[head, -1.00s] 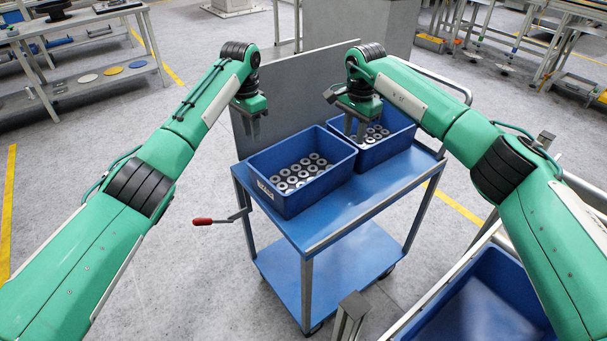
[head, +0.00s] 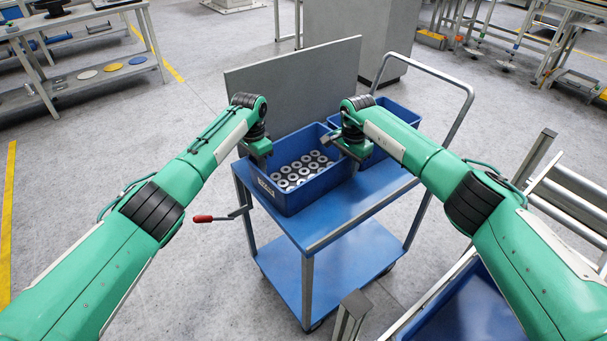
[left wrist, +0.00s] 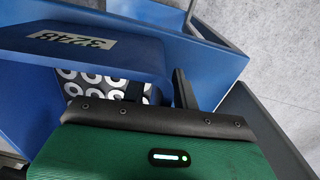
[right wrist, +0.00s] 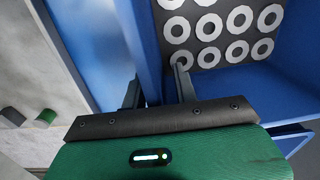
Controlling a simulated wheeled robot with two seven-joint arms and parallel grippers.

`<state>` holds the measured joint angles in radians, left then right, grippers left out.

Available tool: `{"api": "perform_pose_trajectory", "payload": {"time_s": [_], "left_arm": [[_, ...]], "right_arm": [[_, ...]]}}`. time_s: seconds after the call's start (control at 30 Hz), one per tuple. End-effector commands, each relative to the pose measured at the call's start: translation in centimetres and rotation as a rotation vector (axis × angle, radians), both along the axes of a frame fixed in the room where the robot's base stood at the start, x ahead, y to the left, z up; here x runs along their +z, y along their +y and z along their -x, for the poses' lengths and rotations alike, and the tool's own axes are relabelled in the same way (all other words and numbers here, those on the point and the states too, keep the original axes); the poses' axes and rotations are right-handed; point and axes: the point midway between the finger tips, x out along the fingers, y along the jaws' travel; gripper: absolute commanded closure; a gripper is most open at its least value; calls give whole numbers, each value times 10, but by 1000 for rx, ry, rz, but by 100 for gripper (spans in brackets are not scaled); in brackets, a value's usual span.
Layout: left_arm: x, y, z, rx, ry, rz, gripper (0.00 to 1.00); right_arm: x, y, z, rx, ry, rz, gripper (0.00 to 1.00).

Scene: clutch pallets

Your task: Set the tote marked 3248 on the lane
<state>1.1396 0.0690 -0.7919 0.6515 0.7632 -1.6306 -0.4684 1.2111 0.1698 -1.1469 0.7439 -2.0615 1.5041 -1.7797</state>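The blue tote (head: 312,195), filled with grey ring-shaped parts, stands on the blue cart's top. Its label reads 3248 in the left wrist view (left wrist: 72,40). My left gripper (head: 264,160) is at the tote's left end, its fingers apart at the wall. My right gripper (head: 354,160) is at the tote's right end. In the right wrist view, the right gripper's fingers (right wrist: 156,90) stand apart on either side of the wall, without a visible grip.
A second blue tote (head: 398,108) stands behind the right gripper on the cart (head: 340,222). A grey panel (head: 300,85) rises behind the cart, and a push handle (head: 468,100) at its right. A metal-railed frame (head: 568,200) with a blue surface (head: 475,310) is at right.

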Motion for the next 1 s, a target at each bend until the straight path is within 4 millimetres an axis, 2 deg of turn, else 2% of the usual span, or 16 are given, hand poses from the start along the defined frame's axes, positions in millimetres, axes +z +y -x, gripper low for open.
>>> {"api": "perform_pose_trajectory", "payload": {"time_s": [0.33, 0.5, 1.0], "left_arm": [[-4, 0, 0, 0, 0, 0, 71], [-4, 0, 0, 0, 0, 0, 100], [-3, 0, 0, 0, 0, 0, 100]], "right_arm": [[-3, 0, 0, 0, -1, 1, 71], [-3, 0, 0, 0, -1, 1, 100], [-3, -1, 0, 0, -1, 1, 100]]}}
